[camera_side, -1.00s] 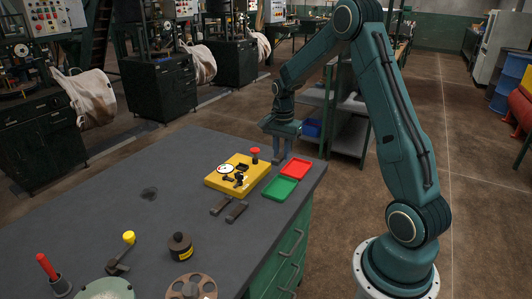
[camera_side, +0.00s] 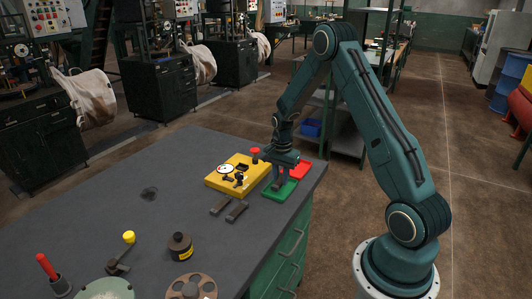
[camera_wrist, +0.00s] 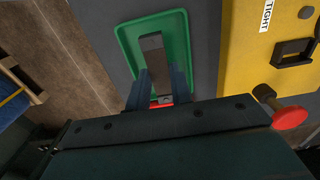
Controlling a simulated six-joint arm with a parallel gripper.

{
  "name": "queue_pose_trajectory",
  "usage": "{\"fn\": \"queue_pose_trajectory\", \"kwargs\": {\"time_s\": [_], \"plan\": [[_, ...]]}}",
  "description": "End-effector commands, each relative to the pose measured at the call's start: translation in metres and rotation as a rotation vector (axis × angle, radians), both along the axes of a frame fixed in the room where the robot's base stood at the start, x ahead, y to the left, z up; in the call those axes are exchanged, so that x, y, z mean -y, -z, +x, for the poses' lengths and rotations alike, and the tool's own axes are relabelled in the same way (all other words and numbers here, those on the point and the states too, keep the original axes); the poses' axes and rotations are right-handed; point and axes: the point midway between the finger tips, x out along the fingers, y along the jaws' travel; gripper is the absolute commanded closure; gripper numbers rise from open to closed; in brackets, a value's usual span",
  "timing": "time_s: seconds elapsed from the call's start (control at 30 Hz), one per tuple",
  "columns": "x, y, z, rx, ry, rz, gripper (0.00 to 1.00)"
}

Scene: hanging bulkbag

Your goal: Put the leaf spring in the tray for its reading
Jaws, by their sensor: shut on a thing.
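My gripper (camera_side: 279,181) points down over the green tray (camera_side: 289,192) at the table's right edge. In the wrist view its fingers (camera_wrist: 160,78) are shut on a flat dark grey leaf spring (camera_wrist: 152,47), which lies lengthwise over the green tray (camera_wrist: 126,42). I cannot tell whether the spring touches the tray floor. The red tray (camera_side: 302,171) is just behind, partly covered by my gripper. Two more leaf springs (camera_side: 237,211) (camera_side: 220,204) lie on the table in front of the yellow fixture.
The yellow fixture (camera_side: 214,184) with a dial (camera_side: 225,169) and a red knob (camera_side: 255,152) stands left of the trays. In the wrist view this knob (camera_wrist: 289,118) is close to my gripper. A dark weight (camera_side: 180,247) and a yellow-knobbed lever (camera_side: 128,238) stand nearer the front.

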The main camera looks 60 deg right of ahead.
Motion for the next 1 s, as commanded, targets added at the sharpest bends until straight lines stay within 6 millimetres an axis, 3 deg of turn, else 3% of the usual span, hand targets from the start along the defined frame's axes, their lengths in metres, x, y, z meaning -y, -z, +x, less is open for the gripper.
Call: {"fn": "queue_pose_trajectory", "kwargs": {"time_s": [0.2, 0.67, 0.7, 0.77, 1.0], "plan": [[0.0, 0.019, 0.0, 0.0, 0.0, 0.0, 1.0], [0.0, 0.023, 0.0, 0.001, 0.0, 0.0, 1.0], [0.0, 0.023, 0.0, 0.001, 0.0, 0.0, 0.7], [0.0, 0.023, 0.0, 0.001, 0.0, 0.0, 0.59], [0.0, 0.023, 0.0, 0.0, 0.0, 0.0, 0.56]]}}
